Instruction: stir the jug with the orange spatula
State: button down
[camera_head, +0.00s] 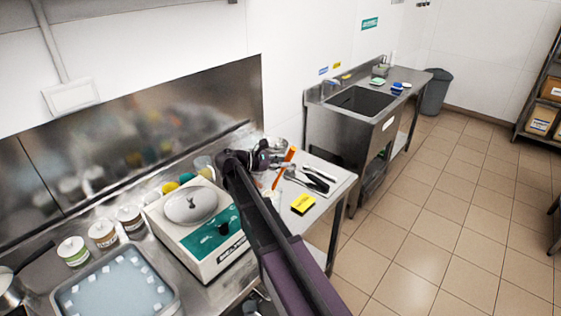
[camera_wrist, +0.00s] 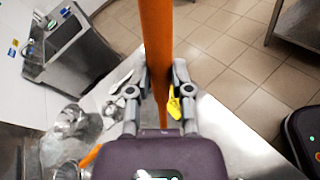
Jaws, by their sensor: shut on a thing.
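My gripper (camera_wrist: 163,100) is shut on the orange spatula (camera_wrist: 157,45), whose shaft runs up between the two fingers in the wrist view. In the head view the orange spatula (camera_head: 291,155) shows as a slanted orange bar just right of my gripper (camera_head: 268,158), above the steel worktop. Its lower end is hard to make out. Clear vessels (camera_wrist: 70,122) stand at the left in the wrist view, but I cannot tell which is the jug. Another orange piece (camera_wrist: 90,156) shows at the lower left there. My arm hides part of the worktop in the head view.
Dark-handled utensils (camera_head: 314,181) and a yellow block (camera_head: 303,204) lie on the worktop (camera_head: 332,176). A white-and-green machine (camera_head: 212,245) stands left of my arm. A sink (camera_head: 362,101) is at the back. The tiled floor (camera_head: 440,200) is open at right.

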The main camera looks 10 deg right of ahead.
aim_at(282, 171)
jog(key=shift+w+a+f+b, duration=0.15)
jog(key=shift+w+f+b, duration=0.1)
jog(key=shift+f+b, duration=0.6)
jog(key=shift+w+a+f+b, duration=0.2)
jog(key=shift+w+f+b, duration=0.05)
jog(key=shift+f+b, duration=0.55)
jog(key=shift+w+a+f+b, duration=0.15)
jog(key=shift+w+f+b, duration=0.1)
jog(key=shift+f+b, duration=0.55)
jog(key=shift+f, duration=0.1)
jog(key=shift+s+d, duration=0.1)
jog(key=shift+s, duration=0.05)
